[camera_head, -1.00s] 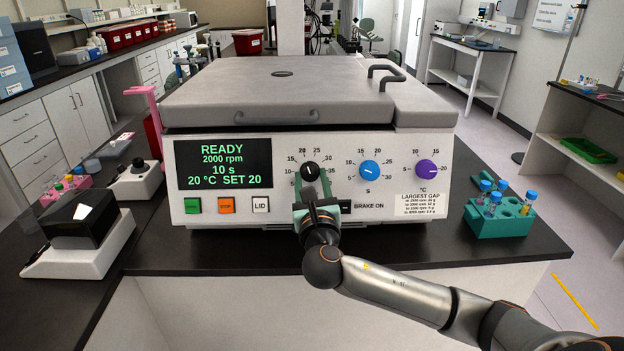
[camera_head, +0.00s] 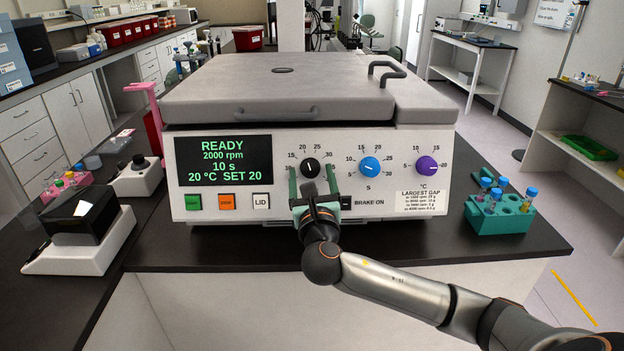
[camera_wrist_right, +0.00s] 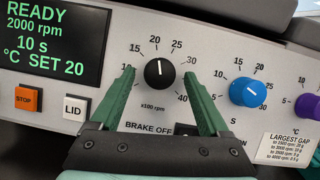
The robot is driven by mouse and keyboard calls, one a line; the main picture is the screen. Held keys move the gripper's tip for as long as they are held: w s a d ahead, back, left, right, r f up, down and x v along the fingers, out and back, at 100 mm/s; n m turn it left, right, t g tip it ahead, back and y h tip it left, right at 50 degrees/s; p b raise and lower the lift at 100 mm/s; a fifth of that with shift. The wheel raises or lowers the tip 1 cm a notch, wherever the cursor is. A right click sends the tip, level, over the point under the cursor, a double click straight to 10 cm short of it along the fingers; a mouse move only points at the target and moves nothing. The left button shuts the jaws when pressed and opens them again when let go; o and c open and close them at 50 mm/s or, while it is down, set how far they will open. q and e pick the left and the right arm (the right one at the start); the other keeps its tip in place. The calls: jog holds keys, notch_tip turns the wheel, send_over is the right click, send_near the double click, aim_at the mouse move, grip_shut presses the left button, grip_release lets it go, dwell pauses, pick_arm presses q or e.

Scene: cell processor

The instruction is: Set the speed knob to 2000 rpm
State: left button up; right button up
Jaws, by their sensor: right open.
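The black speed knob (camera_head: 310,168) is the leftmost of three knobs on the cell processor's front panel (camera_head: 280,210). In the right wrist view the knob (camera_wrist_right: 159,73) has its white pointer straight up, at the 20 mark of a scale labelled x100 rpm. The display (camera_head: 222,161) reads READY, 2000 rpm, 10 s, 20 °C, SET 20. My right gripper (camera_head: 313,180) is open in front of the panel. In the right wrist view its green fingers (camera_wrist_right: 160,80) stand to either side of the knob, apart from it. My left gripper is out of view.
A blue knob (camera_head: 369,167) and a purple knob (camera_head: 427,166) sit right of the black one. Green, orange and white LID (camera_head: 261,202) buttons lie below the display. A teal tube rack (camera_head: 497,216) stands at right on the dark bench.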

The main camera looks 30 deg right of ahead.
jog(key=b+v, duration=0.1)
jog(key=v, duration=1.1)
jog(key=shift+s, duration=0.3)
dwell(0.7)
